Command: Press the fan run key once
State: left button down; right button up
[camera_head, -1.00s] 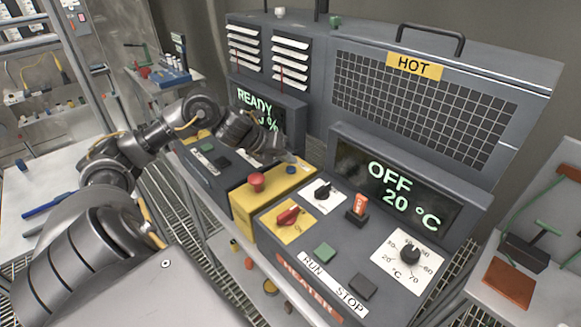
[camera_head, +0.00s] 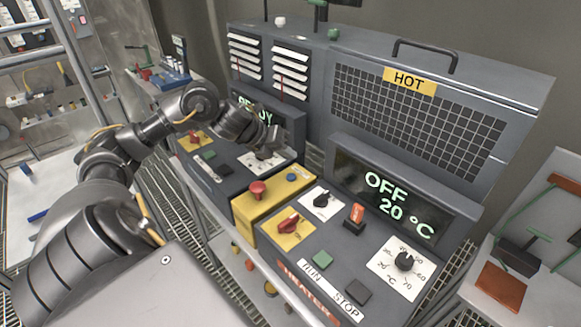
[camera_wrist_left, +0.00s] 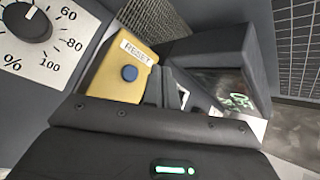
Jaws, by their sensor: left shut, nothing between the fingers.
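The left control unit (camera_head: 226,190) has a green key (camera_head: 208,154) and a black key (camera_head: 224,170) beside a white label strip too small to read. I see no legible fan label; this unit stands left of the one marked HEATER. Its screen (camera_head: 247,108) is lit green and partly hidden by my arm. My left gripper (camera_head: 274,154) is shut and empty above this unit's right side, by its white dial plate, right of the green key. In the left wrist view the fingers (camera_wrist_left: 168,88) are together near the blue RESET button (camera_wrist_left: 129,73). My right gripper is not seen.
A yellow box (camera_head: 270,195) with a red mushroom button (camera_head: 258,188) stands between the units. The right unit has RUN and STOP keys, a red knob (camera_head: 289,222) and a screen (camera_head: 397,198) reading OFF 20 °C. A hot grille (camera_head: 415,115) rises behind.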

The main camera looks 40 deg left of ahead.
aim_at(209, 154)
jog(key=k, duration=1)
